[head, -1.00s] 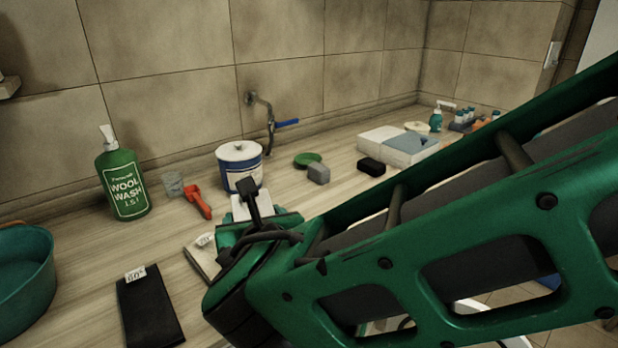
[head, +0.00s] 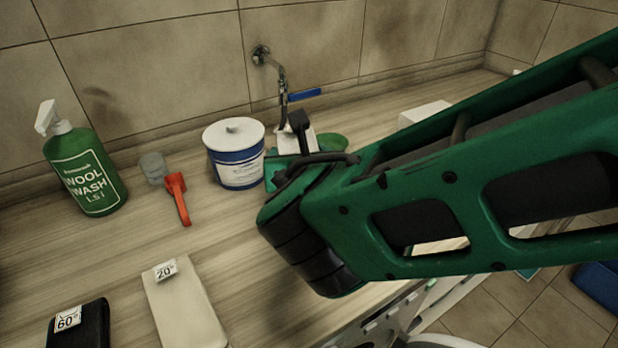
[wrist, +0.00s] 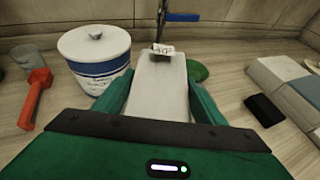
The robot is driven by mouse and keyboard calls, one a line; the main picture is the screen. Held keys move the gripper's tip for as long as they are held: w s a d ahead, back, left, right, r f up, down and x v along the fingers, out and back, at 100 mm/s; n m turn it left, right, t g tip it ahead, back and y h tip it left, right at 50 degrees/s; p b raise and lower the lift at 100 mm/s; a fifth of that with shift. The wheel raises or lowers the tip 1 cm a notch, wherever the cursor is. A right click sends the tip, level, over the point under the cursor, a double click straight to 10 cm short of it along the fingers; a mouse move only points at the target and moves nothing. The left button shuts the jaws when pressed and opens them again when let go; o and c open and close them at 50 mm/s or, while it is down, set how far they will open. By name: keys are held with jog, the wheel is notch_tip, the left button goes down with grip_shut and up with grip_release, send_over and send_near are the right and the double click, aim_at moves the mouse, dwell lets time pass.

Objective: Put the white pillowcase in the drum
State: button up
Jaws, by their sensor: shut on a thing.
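The white pillowcase (wrist: 160,86) is a flat folded pale piece with a small printed tag at its far end. It is gripped between the two green fingers of my gripper (wrist: 161,98) in the wrist view. In the head view a bit of the pillowcase (head: 303,143) shows beyond my gripper (head: 292,166), beside the blue-and-white tub; the arm hides the rest. It is held over the counter; I cannot tell the gap beneath it. I cannot make out the drum for certain; a white round edge (head: 432,341) shows low in the head view.
A green bottle (head: 88,176), grey cup (head: 153,167), red tool (head: 180,200), cream folded cloth (head: 185,305) and black cloth (head: 80,328) are on the counter (head: 225,260).

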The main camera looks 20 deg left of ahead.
notch_tip(320, 180, down, 4)
jog(key=shift+w+d+f, duration=0.1)
jog(key=shift+f, duration=2.55)
jog(key=shift+f, duration=0.15)
jog(key=o, duration=1.2)
jog(key=shift+s, duration=0.2)
